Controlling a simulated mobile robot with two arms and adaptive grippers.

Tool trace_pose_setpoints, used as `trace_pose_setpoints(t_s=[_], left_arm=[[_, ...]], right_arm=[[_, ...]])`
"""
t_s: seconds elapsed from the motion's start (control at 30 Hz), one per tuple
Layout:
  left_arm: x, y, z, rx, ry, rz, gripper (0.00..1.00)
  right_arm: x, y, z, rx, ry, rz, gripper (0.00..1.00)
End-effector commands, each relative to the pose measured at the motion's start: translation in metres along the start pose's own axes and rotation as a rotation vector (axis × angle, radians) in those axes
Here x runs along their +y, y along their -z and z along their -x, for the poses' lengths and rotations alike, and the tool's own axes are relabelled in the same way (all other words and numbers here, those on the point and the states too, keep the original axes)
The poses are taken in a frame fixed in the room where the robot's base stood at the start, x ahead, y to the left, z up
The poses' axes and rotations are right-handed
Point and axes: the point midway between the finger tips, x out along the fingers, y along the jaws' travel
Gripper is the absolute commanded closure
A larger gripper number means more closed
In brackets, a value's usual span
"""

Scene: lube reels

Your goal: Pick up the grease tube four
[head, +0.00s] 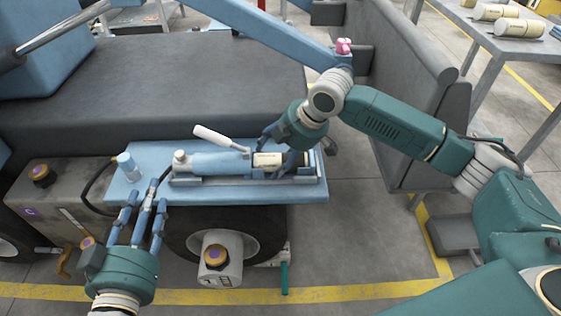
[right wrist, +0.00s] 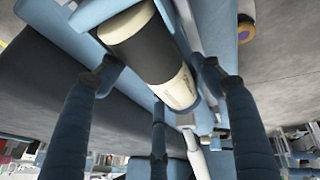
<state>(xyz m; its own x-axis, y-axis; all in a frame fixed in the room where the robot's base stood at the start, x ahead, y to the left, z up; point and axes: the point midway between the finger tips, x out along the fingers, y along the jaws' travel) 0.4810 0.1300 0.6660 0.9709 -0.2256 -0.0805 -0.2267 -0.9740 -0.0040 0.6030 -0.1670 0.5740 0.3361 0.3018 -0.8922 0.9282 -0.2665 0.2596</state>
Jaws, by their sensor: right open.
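A cream tube (head: 267,160) with a dark end lies on its side in the metal cradle on the blue tray (head: 312,191). I cannot read a number on it. In the right wrist view the tube (right wrist: 172,80) shows black and cream between my right gripper's fingers. My right gripper (head: 281,148) is open, with its fingers around the tube but not closed on it. My left gripper (head: 142,212) is open and empty in front of the tray's left end. More cream tubes (head: 519,27) lie on a grey table at the upper right.
A blue cylinder with a white handle (head: 214,138) lies left of the tube on the tray. A small blue bottle (head: 128,166) stands at the tray's left end. A grey box with an orange-brown cap (head: 215,256) is below the tray. A dark padded bench is behind.

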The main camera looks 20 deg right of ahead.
Motion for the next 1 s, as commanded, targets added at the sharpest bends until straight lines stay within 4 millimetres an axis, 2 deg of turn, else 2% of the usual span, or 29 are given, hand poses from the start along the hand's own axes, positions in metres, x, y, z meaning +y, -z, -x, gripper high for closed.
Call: trace_pose_setpoints(t_s=[0.43,0.6,0.63,1.0], left_arm=[[-0.0012,-0.0055,0.0005,-0.027,0.002,-0.001,0.6],[-0.0014,-0.0064,0.0005,-0.029,0.002,-0.002,0.6],[-0.0014,-0.0064,0.0005,-0.029,0.002,-0.002,0.6],[-0.0013,-0.0052,0.0004,-0.021,0.002,-0.002,0.6]], right_arm=[[-0.001,-0.0009,-0.0011,-0.002,0.002,-0.001,0.34],[-0.0015,-0.0015,-0.0016,-0.003,0.004,-0.001,0.68],[-0.0016,-0.0017,-0.0017,-0.003,0.004,-0.001,0.72],[-0.0031,-0.0038,-0.003,-0.008,0.008,-0.002,0.72]])
